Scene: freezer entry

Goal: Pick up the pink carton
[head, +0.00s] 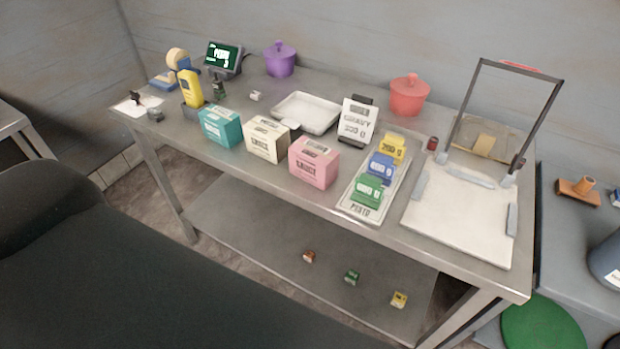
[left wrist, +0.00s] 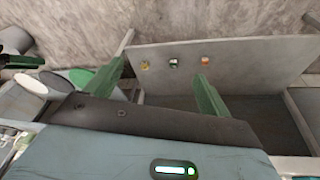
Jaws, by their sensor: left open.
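The pink carton (head: 313,162) stands upright near the front edge of the steel table in the head view. It is the rightmost of three cartons, beside the cream carton (head: 266,141) and the teal carton (head: 219,127). My left gripper (left wrist: 165,57) shows in the left wrist view with its two green fingers apart and nothing between them. Beyond the fingers is a grey shelf with a few small blocks. The pink carton cannot be made out in that view. Neither gripper shows in the head view.
Right of the pink carton is a mat (head: 362,212) with yellow, blue and green blocks. Behind stand a sign (head: 357,120), a white tray (head: 305,113) and a red pot (head: 408,95). A hinged frame (head: 505,110) rises at right. The table's front edge is close.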

